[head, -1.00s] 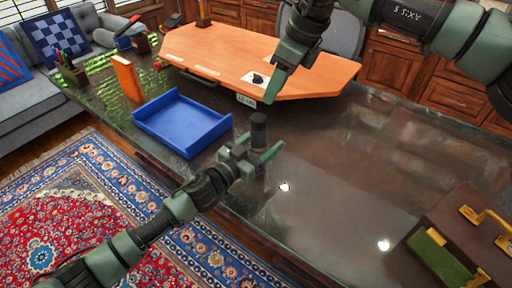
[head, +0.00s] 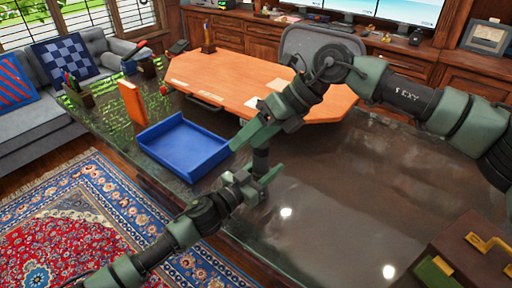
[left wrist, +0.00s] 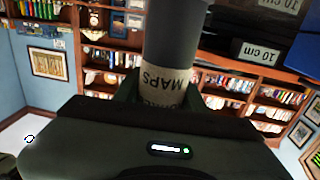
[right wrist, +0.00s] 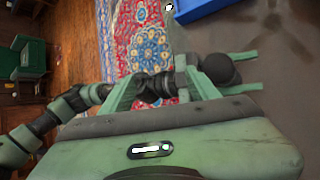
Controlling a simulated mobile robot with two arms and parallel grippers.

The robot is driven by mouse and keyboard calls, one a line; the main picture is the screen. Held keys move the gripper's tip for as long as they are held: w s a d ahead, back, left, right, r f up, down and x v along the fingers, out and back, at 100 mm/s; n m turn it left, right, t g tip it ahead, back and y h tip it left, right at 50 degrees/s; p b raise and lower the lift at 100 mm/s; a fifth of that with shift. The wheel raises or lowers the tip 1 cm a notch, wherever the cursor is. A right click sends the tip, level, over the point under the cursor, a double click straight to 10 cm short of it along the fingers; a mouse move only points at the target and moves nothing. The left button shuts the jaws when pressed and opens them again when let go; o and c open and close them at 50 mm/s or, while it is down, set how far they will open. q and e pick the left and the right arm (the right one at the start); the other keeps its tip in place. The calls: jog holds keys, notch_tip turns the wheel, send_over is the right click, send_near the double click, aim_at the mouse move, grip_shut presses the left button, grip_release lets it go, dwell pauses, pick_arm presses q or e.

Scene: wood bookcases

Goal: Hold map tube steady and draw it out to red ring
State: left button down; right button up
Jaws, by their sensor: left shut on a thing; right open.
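The map tube (head: 261,160) is a dark upright cylinder above the desk. In the left wrist view it is a grey tube (left wrist: 170,38) with a cream band lettered MAPS. My left gripper (head: 258,186) is shut around its lower part. My right gripper (head: 244,138) is open at the upper end of the tube and partly covers it. In the right wrist view the tube's dark round end (right wrist: 218,68) shows by the right finger of my right gripper (right wrist: 163,88), not clearly between the fingers. No red ring is visible.
A blue tray (head: 182,148) and an orange upright block (head: 131,104) are on the dark glossy desk (head: 340,190), left of the tube. An orange board (head: 235,80) lies behind. A brown case (head: 470,255) stands at the right front. The desk between is clear.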

jog(key=d+f+m+t+y, duration=0.35)
jog(key=m+t, duration=0.25)
jog(key=m, duration=1.1)
jog(key=d+f+m+t+y, duration=0.25)
jog(key=d+m+t, duration=0.25)
jog(key=m, duration=1.2)
jog(key=w+a+f+m, duration=0.1)
jog(key=w+a, duration=0.6)
jog(key=a, duration=0.1)
jog(key=shift+w+a+t+h, duration=0.2)
jog(key=shift+t+h, duration=0.1)
jog(key=shift+c, duration=0.2)
grip_shut()
